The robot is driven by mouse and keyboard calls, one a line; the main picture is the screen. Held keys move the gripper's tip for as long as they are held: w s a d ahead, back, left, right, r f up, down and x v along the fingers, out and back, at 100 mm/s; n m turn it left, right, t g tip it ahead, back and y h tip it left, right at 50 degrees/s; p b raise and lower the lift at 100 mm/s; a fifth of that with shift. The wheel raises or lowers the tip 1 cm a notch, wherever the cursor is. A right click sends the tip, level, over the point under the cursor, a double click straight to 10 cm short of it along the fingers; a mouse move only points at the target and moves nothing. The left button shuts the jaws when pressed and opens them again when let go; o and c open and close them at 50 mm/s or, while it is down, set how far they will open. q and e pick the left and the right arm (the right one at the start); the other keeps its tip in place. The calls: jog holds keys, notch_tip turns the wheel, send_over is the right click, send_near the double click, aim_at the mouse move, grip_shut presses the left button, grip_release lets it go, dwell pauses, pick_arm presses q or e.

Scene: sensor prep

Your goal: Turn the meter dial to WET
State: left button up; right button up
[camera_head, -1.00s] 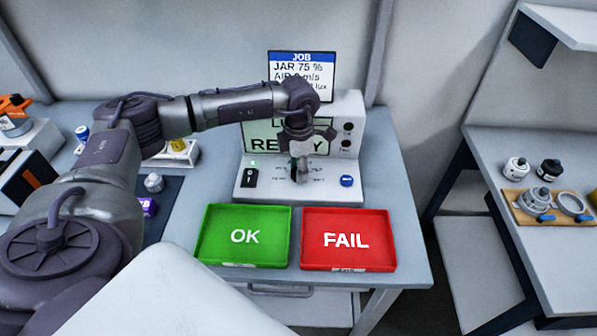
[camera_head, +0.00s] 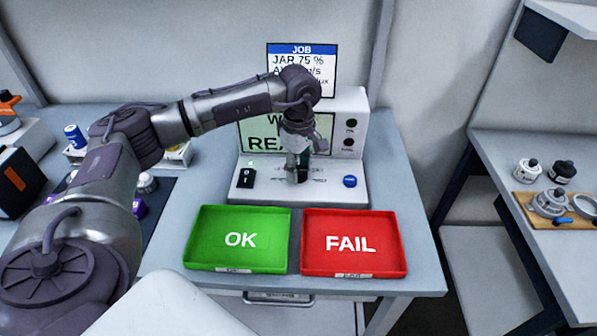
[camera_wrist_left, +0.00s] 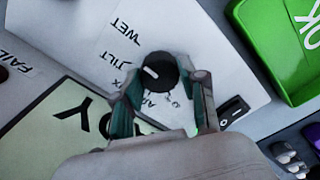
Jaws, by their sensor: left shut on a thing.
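The meter (camera_head: 262,195) stands on the table behind the two trays. Its screen (camera_head: 257,137) is partly covered by my arm; a first line starting with W and "REA" below show. In the left wrist view, the black dial (camera_wrist_left: 160,72) sits on the pale panel, with labels WET (camera_wrist_left: 122,28) and TILT beside it. Its white mark points to the picture's left, toward the labels; I cannot tell exactly which one. My left gripper (camera_head: 299,174) points down at the panel, its teal fingers (camera_wrist_left: 164,88) shut on the dial from both sides. My right gripper is not in view.
A green OK tray (camera_head: 200,240) and a red FAIL tray (camera_head: 393,238) lie in front of the meter. A black rocker switch (camera_head: 246,178) and a blue button (camera_head: 350,181) flank the dial area. A side table (camera_head: 555,150) at right holds jars.

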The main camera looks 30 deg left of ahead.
aim_at(299, 170)
pick_arm(q)
jog(key=shift+m+b, duration=0.4)
jog(key=shift+m, duration=0.6)
jog(key=o, duration=1.1)
jog(key=shift+o, duration=0.2)
jog(key=shift+r, duration=0.1)
notch_tip(299, 170, up, 12)
